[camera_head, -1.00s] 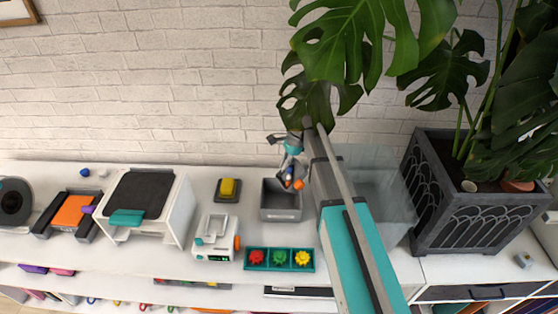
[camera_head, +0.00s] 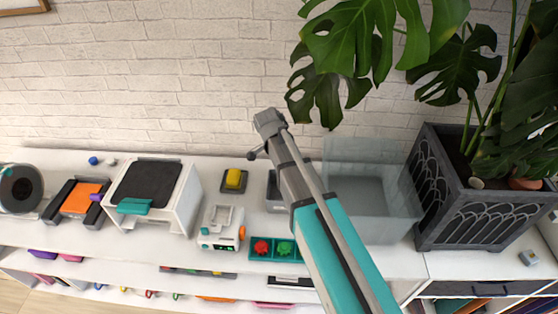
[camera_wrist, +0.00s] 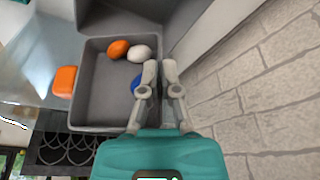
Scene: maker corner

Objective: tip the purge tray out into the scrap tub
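The purge tray (camera_wrist: 100,110) is a small grey open tray in the wrist view. An orange piece (camera_wrist: 118,49), a white piece (camera_wrist: 139,53) and a partly hidden blue piece (camera_wrist: 136,84) lie in it. My gripper (camera_wrist: 160,68) has its two fingers close together on the tray's right wall and seems shut on that rim. An orange block (camera_wrist: 65,80) shows at the tray's left edge; I cannot tell if it is attached. The large clear tub (camera_head: 400,195), seemingly the scrap tub, stands right of my arm. In the head view my arm hides the gripper and the tray.
A grey box (camera_head: 274,192) is partly behind my arm. A dark planter (camera_head: 470,220) with a big plant stands right of the clear tub, its leaves hanging above. A brick wall (camera_head: 150,80) is close behind. A white machine (camera_head: 218,232) and a teal tray (camera_head: 262,256) stand left.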

